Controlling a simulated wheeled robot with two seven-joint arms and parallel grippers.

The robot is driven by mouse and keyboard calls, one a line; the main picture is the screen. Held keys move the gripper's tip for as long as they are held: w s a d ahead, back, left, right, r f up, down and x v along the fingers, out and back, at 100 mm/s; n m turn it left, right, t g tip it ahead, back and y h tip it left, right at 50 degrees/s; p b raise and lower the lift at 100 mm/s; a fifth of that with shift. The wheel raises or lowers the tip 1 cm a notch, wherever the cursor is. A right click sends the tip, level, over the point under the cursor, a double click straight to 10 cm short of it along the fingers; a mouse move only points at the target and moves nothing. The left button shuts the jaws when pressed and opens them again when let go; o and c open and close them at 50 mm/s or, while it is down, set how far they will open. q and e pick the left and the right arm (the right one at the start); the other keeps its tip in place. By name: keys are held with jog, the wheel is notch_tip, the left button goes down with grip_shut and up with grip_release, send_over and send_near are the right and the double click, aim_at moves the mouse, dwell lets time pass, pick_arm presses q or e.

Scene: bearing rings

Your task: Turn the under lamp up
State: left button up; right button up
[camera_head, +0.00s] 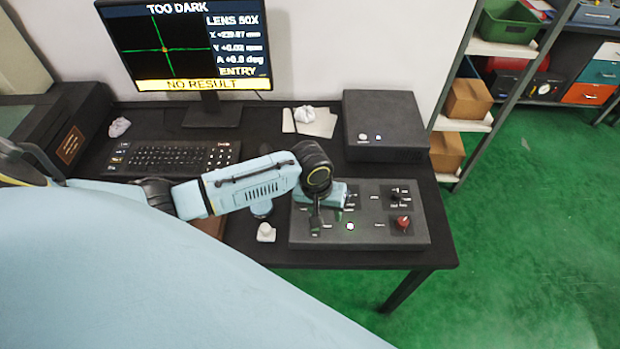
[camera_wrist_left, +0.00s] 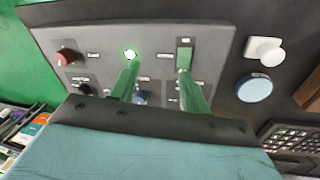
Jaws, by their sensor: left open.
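The dark control panel (camera_head: 375,236) lies on the desk; it also fills the upper part of the left wrist view (camera_wrist_left: 95,40). It carries a red knob (camera_head: 403,222), black knobs (camera_head: 394,197) and a lit round button (camera_head: 350,226). Its labels are too small to read, so I cannot tell which control is the under lamp. My left gripper (camera_head: 318,218) is over the panel's left part. In the left wrist view its two fingers (camera_wrist_left: 157,80) are apart, with a blue knob (camera_wrist_left: 140,97) partly hidden beyond them. The monitor (camera_head: 180,50) reads "TOO DARK" and "NO RESULT". My right gripper is not in view.
A black box (camera_head: 385,125) stands behind the panel. A keyboard (camera_head: 170,157) lies at the left. A small white piece (camera_head: 266,232) and a round blue piece (camera_wrist_left: 254,88) sit beside the panel. Shelves (camera_head: 480,120) stand at the right over open green floor.

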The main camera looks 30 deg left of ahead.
pick_arm(q)
jog(key=w+a+r+n+g+y, duration=0.1)
jog(key=w+a+r+n+y, duration=0.1)
jog(key=w+a+r+n, duration=0.5)
jog(key=shift+m, duration=0.9)
jog(key=f+b, duration=0.2)
jog(key=b, duration=0.2)
jog(key=a+f+b, duration=0.1)
jog(key=f+b, duration=0.2)
jog(key=b, duration=0.1)
jog(key=f+b, duration=0.3)
jog(key=shift+s+a+f+b, duration=0.25)
jog(key=shift+a+b, duration=0.15)
notch_tip(320, 180, down, 4)
jog(key=b, duration=0.5)
jog(key=shift+r, duration=0.15)
jog(key=shift+a+f+h+b, duration=0.15)
jog(key=shift+f+h+b, duration=0.1)
jog(key=shift+h+b, duration=0.05)
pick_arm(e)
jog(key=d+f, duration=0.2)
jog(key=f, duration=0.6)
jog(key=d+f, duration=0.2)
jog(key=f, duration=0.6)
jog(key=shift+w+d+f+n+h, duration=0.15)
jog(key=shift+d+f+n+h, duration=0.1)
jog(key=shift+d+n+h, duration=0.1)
pick_arm(q)
jog(key=shift+c, duration=0.4)
